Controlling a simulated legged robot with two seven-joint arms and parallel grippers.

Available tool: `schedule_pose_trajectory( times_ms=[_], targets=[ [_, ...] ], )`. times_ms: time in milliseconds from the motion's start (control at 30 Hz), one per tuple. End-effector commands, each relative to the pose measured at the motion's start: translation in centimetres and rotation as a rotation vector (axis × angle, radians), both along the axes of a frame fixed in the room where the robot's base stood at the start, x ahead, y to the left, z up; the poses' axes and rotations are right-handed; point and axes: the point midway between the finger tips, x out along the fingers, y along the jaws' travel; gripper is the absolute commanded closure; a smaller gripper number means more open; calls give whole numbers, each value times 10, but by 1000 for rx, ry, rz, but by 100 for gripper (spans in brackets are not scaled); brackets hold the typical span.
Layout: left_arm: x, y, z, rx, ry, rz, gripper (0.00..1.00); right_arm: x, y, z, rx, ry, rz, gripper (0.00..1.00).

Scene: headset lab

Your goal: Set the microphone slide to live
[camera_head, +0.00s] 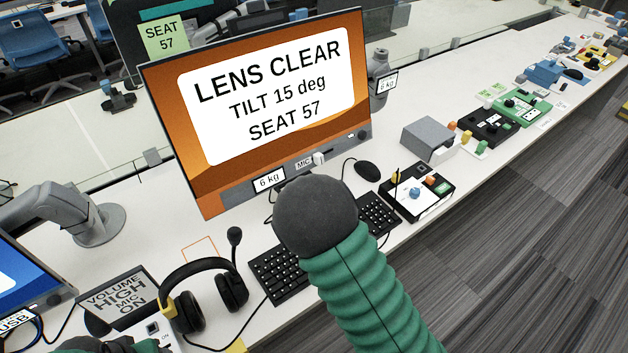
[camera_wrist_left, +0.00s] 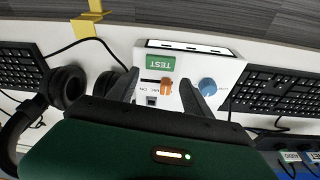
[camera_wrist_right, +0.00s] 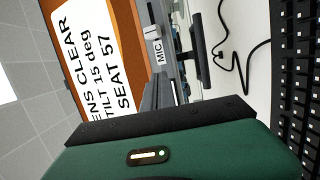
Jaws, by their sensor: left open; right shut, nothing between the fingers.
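A white control box (camera_wrist_left: 200,70) has a green TEST button (camera_wrist_left: 154,62), an orange slide (camera_wrist_left: 166,87) beside small print that looks like MIC ON, and a blue knob (camera_wrist_left: 207,86). Part of the box (camera_head: 153,327) shows at the bottom left of the head view. My left gripper (camera_wrist_left: 158,80) is open, its fingers on either side of the slide; I cannot tell whether they touch it or how it is set. My right gripper (camera_wrist_right: 160,78) is shut and empty near the monitor's lower edge, by a MIC label (camera_wrist_right: 159,52). In the head view my right arm hides its fingers.
The monitor (camera_head: 200,190) reads LENS CLEAR, TILT 15 deg, SEAT 57. A headset (camera_head: 190,270) and a VOLUME HIGH, MIC ON sign (camera_head: 118,298) are near the box. A keyboard (camera_head: 275,272) and mouse (camera_head: 367,169) lie before the monitor. Other devices line the desk at right.

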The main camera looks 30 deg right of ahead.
Motion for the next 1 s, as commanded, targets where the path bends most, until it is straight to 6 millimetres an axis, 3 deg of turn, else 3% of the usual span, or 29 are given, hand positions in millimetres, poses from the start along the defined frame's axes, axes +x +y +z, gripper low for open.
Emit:
schedule_pose_trajectory(
  times_ms=[67,333,433,567,1000],
  targets=[
    [0,0,-11,0,0,0,42,20,-1,-3,0,-6,2,100],
    [0,0,-5,0,-1,0,42,76,-11,1,-2,1,-1,100],
    [0,0,-5,0,-1,0,42,76,-31,1,-3,1,-5,100],
    [0,0,-5,0,-1,0,42,78,-44,1,-1,0,-1,100],
    [0,0,-6,0,-1,0,42,79,-51,0,-1,0,-1,100]
  ],
)
